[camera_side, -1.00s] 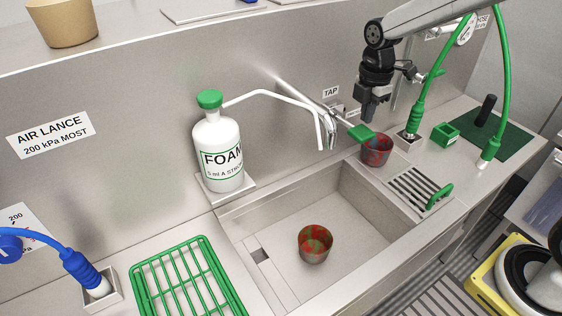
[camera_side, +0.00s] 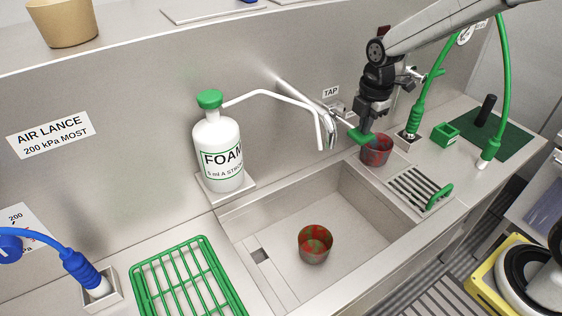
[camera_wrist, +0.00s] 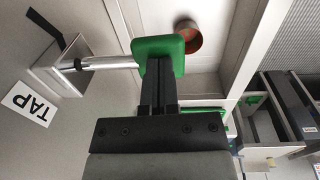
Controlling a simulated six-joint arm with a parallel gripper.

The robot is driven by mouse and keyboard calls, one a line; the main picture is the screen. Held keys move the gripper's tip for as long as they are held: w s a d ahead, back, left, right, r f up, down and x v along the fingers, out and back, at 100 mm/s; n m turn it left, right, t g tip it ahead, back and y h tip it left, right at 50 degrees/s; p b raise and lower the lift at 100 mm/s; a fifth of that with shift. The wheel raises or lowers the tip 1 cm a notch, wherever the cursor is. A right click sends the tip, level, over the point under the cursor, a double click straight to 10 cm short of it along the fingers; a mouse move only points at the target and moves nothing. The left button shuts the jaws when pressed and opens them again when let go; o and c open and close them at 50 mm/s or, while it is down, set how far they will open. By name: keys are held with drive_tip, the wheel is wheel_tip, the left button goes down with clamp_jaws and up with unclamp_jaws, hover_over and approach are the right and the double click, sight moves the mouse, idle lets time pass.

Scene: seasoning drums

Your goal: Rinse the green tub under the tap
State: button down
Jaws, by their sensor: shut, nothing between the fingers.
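The green tub (camera_side: 315,244) stands upright on the floor of the sink, blotched with red soil. The tap's green lever (camera_side: 356,136) sticks out from the wall and also shows in the wrist view (camera_wrist: 165,47). My gripper (camera_side: 366,130) is shut and empty, its fingertips at the lever; contact with it is hard to tell. The tap's chrome spout (camera_side: 329,128) hangs over the sink's back edge, with no water visible. A reddish tub (camera_wrist: 189,37) shows in the wrist view, partly behind the lever; I cannot tell which one it is.
Another red-smeared tub (camera_side: 376,150) stands just below my gripper on the right ledge. A foam bottle (camera_side: 218,152) with a bent tube stands behind the sink. A green rack (camera_side: 190,280) lies left, and a slotted drain (camera_side: 415,190) with a green handle lies right.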

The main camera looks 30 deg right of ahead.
sight(368, 136)
drive_tip(key=shift+s+f+t, duration=0.3)
drive_tip(key=shift+f+t, duration=0.6)
drive_tip(key=shift+t, duration=0.1)
drive_tip(key=shift+s+x, duration=0.2)
drive_tip(key=shift+x, duration=0.75)
drive_tip(key=shift+s+f, duration=0.15)
drive_tip(key=shift+f, duration=0.1)
drive_tip(key=shift+s, duration=0.1)
drive_tip(key=shift+s+r, duration=0.15)
drive_tip(key=shift+r, duration=0.55)
drive_tip(key=s+v, duration=0.2)
drive_tip(key=v, duration=1)
drive_tip(key=shift+s, duration=0.15)
